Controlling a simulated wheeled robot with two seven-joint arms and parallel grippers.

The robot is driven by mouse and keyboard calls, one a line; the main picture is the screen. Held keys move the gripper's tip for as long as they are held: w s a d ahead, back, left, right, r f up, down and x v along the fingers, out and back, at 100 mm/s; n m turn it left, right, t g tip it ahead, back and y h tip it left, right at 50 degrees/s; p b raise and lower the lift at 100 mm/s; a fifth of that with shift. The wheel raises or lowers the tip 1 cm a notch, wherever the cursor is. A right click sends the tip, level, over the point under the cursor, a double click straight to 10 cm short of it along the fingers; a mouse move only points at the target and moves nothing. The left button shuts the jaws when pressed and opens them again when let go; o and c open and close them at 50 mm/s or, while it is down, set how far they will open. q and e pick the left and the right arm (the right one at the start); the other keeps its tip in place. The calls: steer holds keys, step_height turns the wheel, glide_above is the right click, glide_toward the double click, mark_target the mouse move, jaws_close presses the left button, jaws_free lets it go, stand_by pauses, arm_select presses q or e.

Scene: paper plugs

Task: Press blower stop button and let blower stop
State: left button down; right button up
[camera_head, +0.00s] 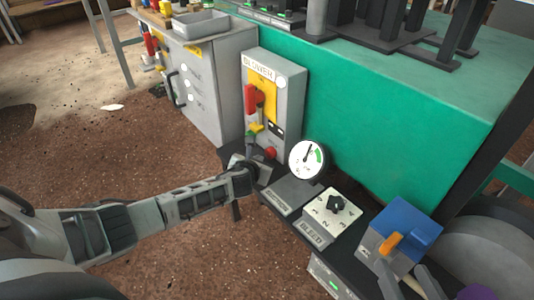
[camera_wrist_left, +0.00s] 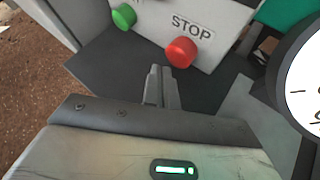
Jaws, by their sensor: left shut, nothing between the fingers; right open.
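The blower box (camera_head: 291,88) is a grey cabinet with a yellow panel and a red switch handle. Its red stop button (camera_head: 270,152) is low on the front; in the left wrist view the red button (camera_wrist_left: 181,52) sits under the word STOP. A green button (camera_wrist_left: 123,17) is to its left. My left gripper (camera_head: 246,160) is shut and empty in front of the box. In the left wrist view its fingertips (camera_wrist_left: 160,70) are just below and left of the red button; I cannot tell if they touch. My right gripper (camera_head: 410,284) is open at the lower right.
A round gauge (camera_head: 307,159) stands right of the button. A bleed dial (camera_head: 332,211) and a blue-topped box (camera_head: 407,222) with an orange lever are farther right. A green machine side (camera_head: 390,125) rises behind. A grey cabinet (camera_head: 205,85) stands left.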

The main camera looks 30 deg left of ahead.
arm_select(q)
steer(key=shift+s+a+p, duration=0.3)
steer(key=shift+s+p, duration=0.1)
steer(key=shift+s, duration=0.15)
steer(key=shift+s+a+p, duration=0.25)
steer(key=shift+s+p, duration=0.1)
steer(key=shift+s, duration=0.25)
steer(key=shift+s+a+p, duration=0.25)
steer(key=shift+s+p, duration=0.05)
steer(key=shift+s, duration=0.25)
steer(key=shift+s+a, duration=0.2)
steer(key=shift+s, duration=0.45)
